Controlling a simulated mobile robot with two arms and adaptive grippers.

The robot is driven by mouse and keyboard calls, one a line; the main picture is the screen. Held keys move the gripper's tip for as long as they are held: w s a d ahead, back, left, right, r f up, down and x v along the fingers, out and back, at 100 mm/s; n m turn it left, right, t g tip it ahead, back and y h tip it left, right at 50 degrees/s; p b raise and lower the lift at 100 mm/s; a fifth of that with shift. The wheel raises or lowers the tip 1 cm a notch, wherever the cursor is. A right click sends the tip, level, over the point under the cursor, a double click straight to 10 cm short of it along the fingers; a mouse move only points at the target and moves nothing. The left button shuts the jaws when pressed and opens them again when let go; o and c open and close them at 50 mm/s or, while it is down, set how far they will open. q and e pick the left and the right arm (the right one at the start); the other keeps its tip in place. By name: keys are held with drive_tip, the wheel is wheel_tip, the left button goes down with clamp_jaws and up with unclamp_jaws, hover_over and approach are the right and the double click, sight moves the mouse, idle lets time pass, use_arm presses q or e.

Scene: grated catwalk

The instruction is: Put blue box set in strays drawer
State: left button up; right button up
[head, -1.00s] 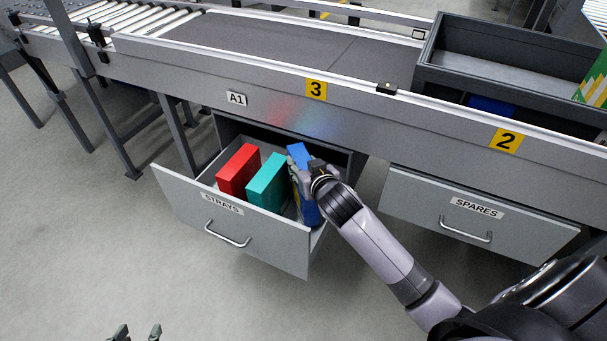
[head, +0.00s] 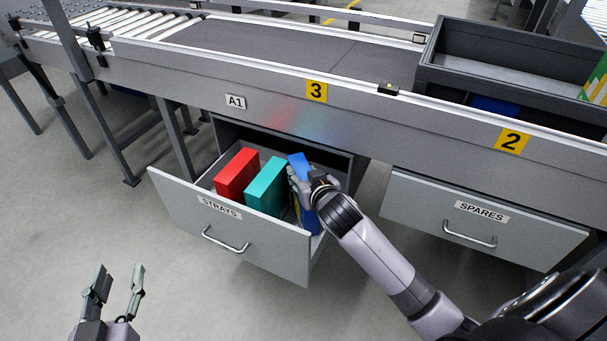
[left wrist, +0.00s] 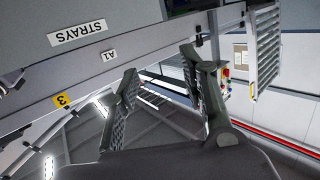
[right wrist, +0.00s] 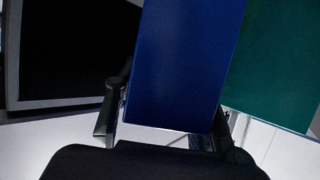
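The strays drawer (head: 228,228) is pulled open under the conveyor. A red box (head: 237,174) and a teal box (head: 266,186) stand upright inside. The blue box (head: 298,160) is at the drawer's right side, beside the teal one, partly hidden by my right gripper (head: 303,186). In the right wrist view the blue box (right wrist: 185,60) fills the space between the fingers, which appear to press its sides; the teal box (right wrist: 280,70) is just right. Whether its base touches the drawer floor is hidden. My left gripper (head: 118,270) is open and empty at lower left, away from the drawer.
The shut spares drawer (head: 478,225) is to the right. A dark grey tray (head: 510,80) stands on the conveyor (head: 300,50) above it. A conveyor leg (head: 105,125) stands left of the open drawer. The floor in front is clear.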

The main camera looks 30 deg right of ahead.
drive_tip(key=o, duration=0.4)
drive_tip(key=shift+o, duration=0.2)
drive_tip(key=shift+s+r, duration=0.1)
drive_tip(key=shift+r, duration=0.05)
drive_tip(key=p+v, duration=0.1)
drive_tip(key=v, duration=0.3)
drive_tip(key=shift+s+a+r+p, duration=0.1)
drive_tip(key=shift+s+r+p, duration=0.1)
drive_tip(key=shift+s+p, duration=0.15)
use_arm(q)
drive_tip(key=s+a+f+g+y+p, duration=0.1)
drive_tip(key=s+a+f+g, duration=0.3)
drive_tip(key=s+f+g, duration=0.4)
drive_tip(key=shift+s+f+g+y+p, duration=0.3)
drive_tip(key=shift+s+f+y, duration=0.45)
drive_tip(key=shift+f, duration=1.1)
use_arm(e)
drive_tip(key=v, duration=0.7)
use_arm(q)
drive_tip(key=shift+a, duration=0.1)
